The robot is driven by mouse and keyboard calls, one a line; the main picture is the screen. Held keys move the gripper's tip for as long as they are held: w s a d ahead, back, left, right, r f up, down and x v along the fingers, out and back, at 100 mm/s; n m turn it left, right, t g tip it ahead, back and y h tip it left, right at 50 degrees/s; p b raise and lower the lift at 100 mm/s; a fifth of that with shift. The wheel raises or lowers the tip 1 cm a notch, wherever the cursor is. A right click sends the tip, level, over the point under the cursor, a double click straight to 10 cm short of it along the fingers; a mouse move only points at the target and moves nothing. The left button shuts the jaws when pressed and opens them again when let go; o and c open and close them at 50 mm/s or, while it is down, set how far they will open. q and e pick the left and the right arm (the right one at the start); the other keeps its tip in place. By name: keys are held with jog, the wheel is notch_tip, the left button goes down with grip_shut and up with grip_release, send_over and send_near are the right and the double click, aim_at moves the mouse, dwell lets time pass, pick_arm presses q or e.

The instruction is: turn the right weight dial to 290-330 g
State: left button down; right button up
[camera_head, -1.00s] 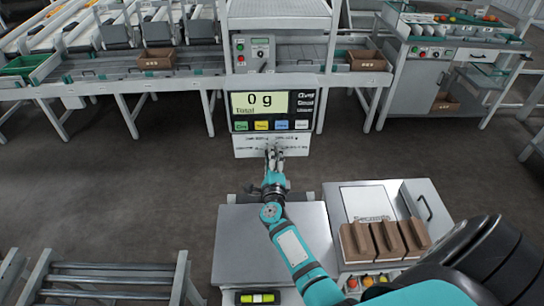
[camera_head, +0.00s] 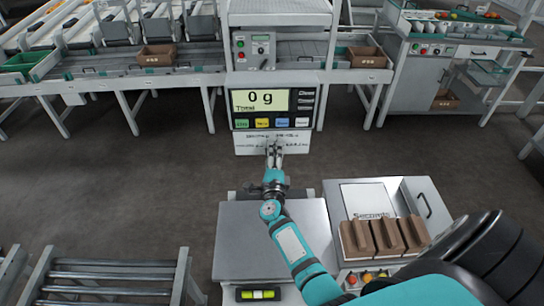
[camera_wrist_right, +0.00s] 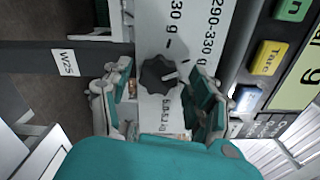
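The weight dial (camera_wrist_right: 158,74) is a dark grey scalloped knob with a pale pointer mark, on a white panel in the right wrist view. Its pointer faces roughly right in that picture. Printed ranges surround it, one reading 290-330 g at upper right. My right gripper (camera_wrist_right: 163,88) has its fingers spread on either side of the dial; contact is not clear. In the head view my right gripper (camera_head: 274,150) reaches the white panel (camera_head: 246,144) under the scale display and hides its middle. The display (camera_head: 262,101) reads 0 g. My left gripper is not in view.
Coloured buttons, including a yellow Tare button (camera_wrist_right: 268,57), sit beside the panel. Nearer me are a steel platform (camera_head: 240,240) and a bench with several brown cartons (camera_head: 388,236). A conveyor (camera_head: 100,72) runs behind.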

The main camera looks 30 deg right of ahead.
jog(key=v, duration=0.7)
jog(key=shift+s+a, duration=0.2)
dwell(0.5)
